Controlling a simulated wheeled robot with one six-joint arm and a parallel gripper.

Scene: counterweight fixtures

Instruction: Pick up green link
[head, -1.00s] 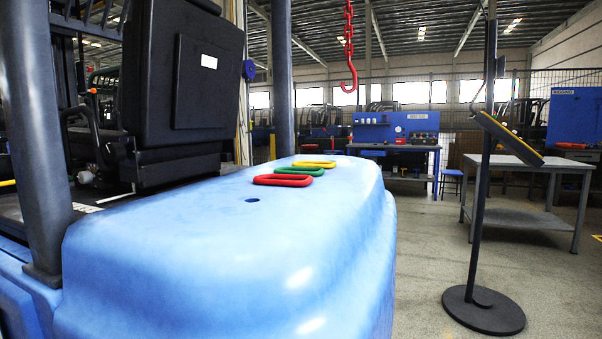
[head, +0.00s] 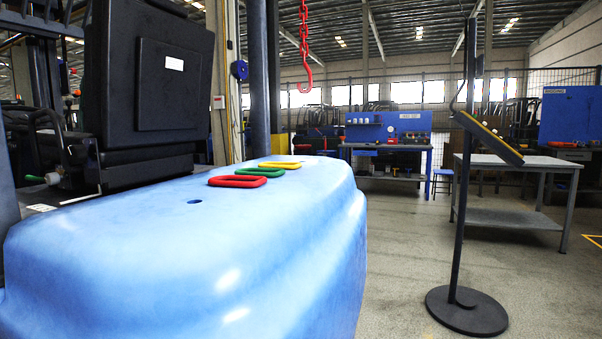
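The green link (head: 262,171) lies flat on top of the blue counterweight (head: 290,235). It sits between the red link (head: 237,181), which is nearer to me, and the yellow link (head: 281,164), which is farther back. The links lie close together, and I cannot tell whether they touch. My gripper is not in view.
A red chain with a hook (head: 305,75) hangs above and behind the links. A stand with a tilted panel (head: 490,138) is right. Grey floor is open between counterweight and stand.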

